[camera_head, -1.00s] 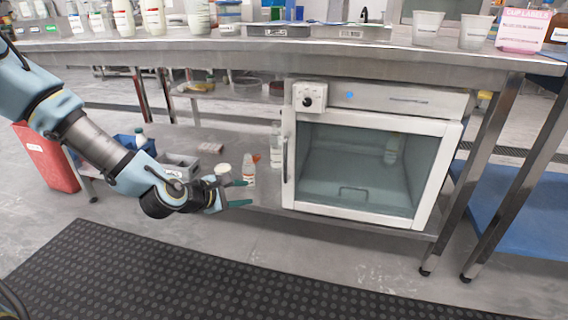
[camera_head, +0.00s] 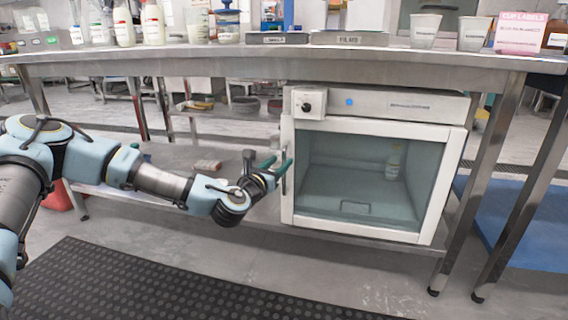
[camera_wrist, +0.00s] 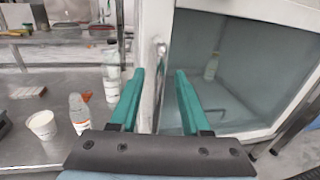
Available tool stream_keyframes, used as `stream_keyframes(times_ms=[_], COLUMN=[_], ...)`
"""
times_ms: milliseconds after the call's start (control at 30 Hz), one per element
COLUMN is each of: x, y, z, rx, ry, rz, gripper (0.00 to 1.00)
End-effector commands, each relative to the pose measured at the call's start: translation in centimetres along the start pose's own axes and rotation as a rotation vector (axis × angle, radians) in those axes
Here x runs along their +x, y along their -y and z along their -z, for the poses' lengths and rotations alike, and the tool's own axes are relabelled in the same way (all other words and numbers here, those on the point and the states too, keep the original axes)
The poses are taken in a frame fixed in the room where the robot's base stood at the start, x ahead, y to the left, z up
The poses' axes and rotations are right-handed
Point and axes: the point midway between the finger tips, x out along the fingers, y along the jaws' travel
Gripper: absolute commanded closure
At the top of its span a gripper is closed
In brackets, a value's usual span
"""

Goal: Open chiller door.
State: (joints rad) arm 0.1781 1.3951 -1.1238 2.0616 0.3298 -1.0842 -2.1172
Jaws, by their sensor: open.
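The chiller is a white box with a glass door (camera_head: 364,178), standing on the lower shelf under the bench, and its door is shut. A vertical metal handle (camera_head: 284,172) runs along the door's left edge. My gripper (camera_head: 283,168) is at that handle with its green fingers apart. In the wrist view, the handle (camera_wrist: 160,62) lies between the two open fingers of my gripper (camera_wrist: 158,82). I cannot tell whether a finger touches it. A bottle (camera_wrist: 211,66) shows behind the glass.
On the lower shelf left of the chiller, the wrist view shows a white tub (camera_wrist: 42,124), a small bottle (camera_wrist: 79,112) and a taller bottle (camera_wrist: 112,80). The bench top (camera_head: 220,62) overhangs the chiller. The floor in front, with a black mat (camera_head: 130,285), is clear.

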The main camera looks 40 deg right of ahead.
Motion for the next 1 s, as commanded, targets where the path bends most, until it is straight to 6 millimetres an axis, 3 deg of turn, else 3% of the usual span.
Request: stream_keyframes(times_ms=[233, 600, 1000], x=[2.8, 3.2, 3.2], y=[0.0, 0.0, 0.0], z=[0.1, 0.0, 0.0], rx=[0.001, 0.001, 0.001], ry=[0.000, -0.001, -0.001], rz=[0.000, 0.000, 0.000], gripper=[0.53, 0.54, 0.99])
